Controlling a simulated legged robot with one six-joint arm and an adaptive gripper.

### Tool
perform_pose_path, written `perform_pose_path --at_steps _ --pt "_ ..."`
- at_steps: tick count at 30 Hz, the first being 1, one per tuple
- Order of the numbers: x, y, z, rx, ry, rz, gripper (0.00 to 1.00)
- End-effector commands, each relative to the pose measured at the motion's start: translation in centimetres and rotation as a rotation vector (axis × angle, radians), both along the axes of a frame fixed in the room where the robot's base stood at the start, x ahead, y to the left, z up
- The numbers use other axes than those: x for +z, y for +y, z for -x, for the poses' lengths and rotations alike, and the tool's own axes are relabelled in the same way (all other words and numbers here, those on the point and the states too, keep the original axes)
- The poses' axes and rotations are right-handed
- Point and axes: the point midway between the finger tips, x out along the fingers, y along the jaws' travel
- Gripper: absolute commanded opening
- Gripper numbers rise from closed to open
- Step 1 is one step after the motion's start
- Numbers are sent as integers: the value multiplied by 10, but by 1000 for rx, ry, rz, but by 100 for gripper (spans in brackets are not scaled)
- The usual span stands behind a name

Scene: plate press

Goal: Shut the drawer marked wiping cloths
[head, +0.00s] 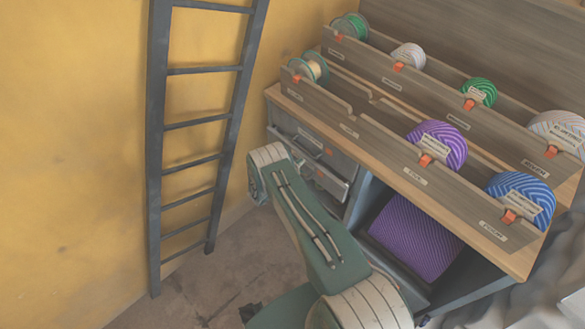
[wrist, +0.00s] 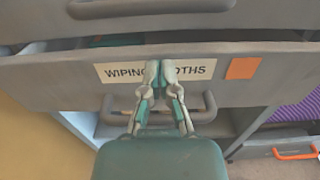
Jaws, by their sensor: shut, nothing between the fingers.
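The drawer marked wiping cloths (wrist: 60,82) stands part way out in the wrist view, with a gap showing behind its top edge. Its front bears a white label (wrist: 118,73) and an orange tag (wrist: 243,68). Something green lies in the gap, mostly hidden. My gripper (wrist: 165,68) is shut and empty, with its fingertips in front of the middle of the label and covering some letters. I cannot tell whether they touch the front. In the head view a drawer (head: 331,182) stands out from the grey cabinet; my gripper cannot be made out there.
A curved handle (wrist: 150,9) is above the drawer, and another handle (wrist: 120,104) is below the label. A purple roll (head: 415,235) fills the neighbouring bay. A dark ladder (head: 157,150) leans by the yellow wall. Spools and rolls stand in racks on the worktop (head: 510,255).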

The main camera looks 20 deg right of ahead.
Motion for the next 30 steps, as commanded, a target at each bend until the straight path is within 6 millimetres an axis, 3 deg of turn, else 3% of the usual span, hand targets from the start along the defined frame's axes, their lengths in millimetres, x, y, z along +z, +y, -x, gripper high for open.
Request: perform_pose_path --at_steps 12,21,30 --pt "0 -6 -2 -1 -1 -3 0" --pt "0 -43 -15 -1 -2 -2 0" --pt "0 -46 -16 -1 -3 -4 0"
